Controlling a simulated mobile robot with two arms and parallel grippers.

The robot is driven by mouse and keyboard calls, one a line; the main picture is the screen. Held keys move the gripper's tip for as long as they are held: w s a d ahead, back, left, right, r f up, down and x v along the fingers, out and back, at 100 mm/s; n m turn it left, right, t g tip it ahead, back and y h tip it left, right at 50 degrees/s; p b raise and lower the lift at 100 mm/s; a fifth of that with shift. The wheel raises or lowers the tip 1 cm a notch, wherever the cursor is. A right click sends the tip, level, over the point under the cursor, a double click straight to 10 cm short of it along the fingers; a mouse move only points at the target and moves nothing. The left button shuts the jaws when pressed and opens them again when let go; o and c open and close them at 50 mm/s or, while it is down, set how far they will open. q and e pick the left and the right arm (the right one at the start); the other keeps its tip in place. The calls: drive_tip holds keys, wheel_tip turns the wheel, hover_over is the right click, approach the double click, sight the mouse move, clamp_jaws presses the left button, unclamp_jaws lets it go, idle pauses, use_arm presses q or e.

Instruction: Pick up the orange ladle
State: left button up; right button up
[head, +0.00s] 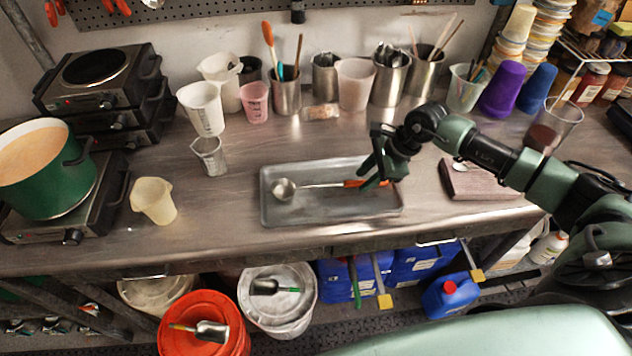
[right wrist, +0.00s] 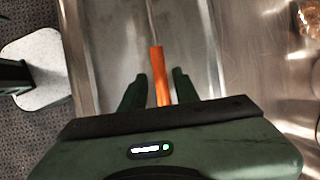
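The orange ladle (head: 318,185) has a round metal bowl, a thin metal shaft and an orange handle. It lies in a shallow grey metal tray (head: 268,215) on the workbench, bowl to the left and handle to the right. My right gripper (head: 371,177) is over the handle end, which it partly hides in the head view. In the right wrist view the orange handle (right wrist: 160,75) lies between the two open fingers, with a gap showing on each side. Whether the fingers are down at the handle's height is hard to tell. My left gripper is not in view.
A folded brown cloth or board (head: 478,183) lies right of the tray. A cream cup (head: 153,201) and a clear beaker (head: 209,157) stand to its left. Cups and metal canisters line the back. A green pot (head: 45,185) sits on a hotplate at far left.

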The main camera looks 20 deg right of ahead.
drive_tip(key=shift+x, duration=0.9)
drive_tip(key=shift+s, duration=0.1)
clamp_jaws()
drive_tip(key=shift+r, duration=0.1)
